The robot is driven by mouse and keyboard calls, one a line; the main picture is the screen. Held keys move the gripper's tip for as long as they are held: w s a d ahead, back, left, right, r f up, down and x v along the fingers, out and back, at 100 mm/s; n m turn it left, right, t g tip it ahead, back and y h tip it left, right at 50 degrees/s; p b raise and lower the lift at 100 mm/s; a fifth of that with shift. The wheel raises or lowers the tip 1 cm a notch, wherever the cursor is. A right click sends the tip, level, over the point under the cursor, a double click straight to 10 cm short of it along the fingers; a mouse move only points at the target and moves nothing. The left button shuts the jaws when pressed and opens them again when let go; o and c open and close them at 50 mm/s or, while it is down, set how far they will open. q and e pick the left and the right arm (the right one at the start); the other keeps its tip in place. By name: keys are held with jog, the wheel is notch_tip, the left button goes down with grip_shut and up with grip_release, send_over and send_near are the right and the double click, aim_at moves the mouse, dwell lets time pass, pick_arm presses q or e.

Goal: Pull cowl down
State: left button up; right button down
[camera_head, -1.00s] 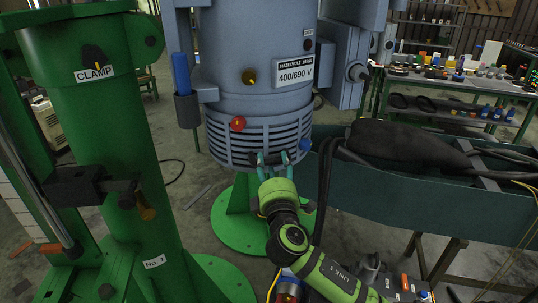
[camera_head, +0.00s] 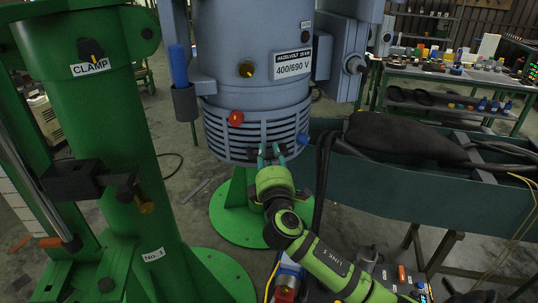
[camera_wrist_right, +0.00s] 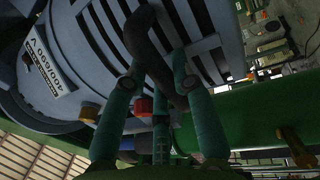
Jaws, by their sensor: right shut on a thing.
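The cowl (camera_head: 231,136) is the blue-grey slotted ring at the lower end of the large upright motor (camera_head: 228,57). It carries a red knob (camera_head: 236,118) and a blue knob (camera_head: 303,139). My right gripper (camera_head: 269,156) reaches up to the cowl's lower front edge, its teal fingers shut on a dark handle. The right wrist view shows the dark curved handle (camera_wrist_right: 146,45) between the fingers, with the cowl's slots (camera_wrist_right: 191,22) behind it. The fingers partly hide the handle. My left gripper does not show.
A green clamp column (camera_head: 115,130) stands at the left. A dark teal trough (camera_head: 400,181) with a black bag and cables is at the right. Black cables (camera_head: 322,180) hang close to my right arm. A green floor base (camera_head: 231,215) is below the motor.

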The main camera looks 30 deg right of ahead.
notch_tip(320, 180, down, 9)
jog(key=b, duration=0.6)
jog(key=shift+b, duration=0.3)
jog(key=c, duration=1)
grip_release()
jog(key=v, duration=1.2)
jog(key=shift+r, duration=0.1)
